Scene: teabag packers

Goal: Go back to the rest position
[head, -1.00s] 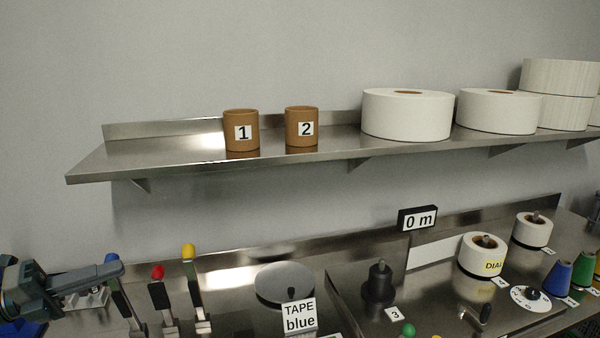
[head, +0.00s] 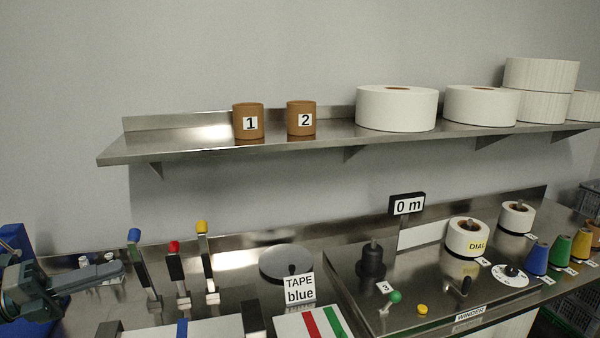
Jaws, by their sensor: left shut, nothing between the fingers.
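My left gripper (head: 98,274) comes in at the left edge of the head view, dark grey. It is shut and empty, above the steel bench, to the left of the levers with blue (head: 134,235), red (head: 174,247) and yellow (head: 202,227) knobs. It appears apart from them. My right gripper is not in view.
A steel shelf (head: 180,145) holds cups 1 (head: 248,122) and 2 (head: 301,119) and several large white rolls (head: 396,109). The bench carries a grey disc (head: 287,262), a "TAPE blue" sign (head: 299,289), a "0 m" display (head: 407,205) and coloured cones (head: 560,250).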

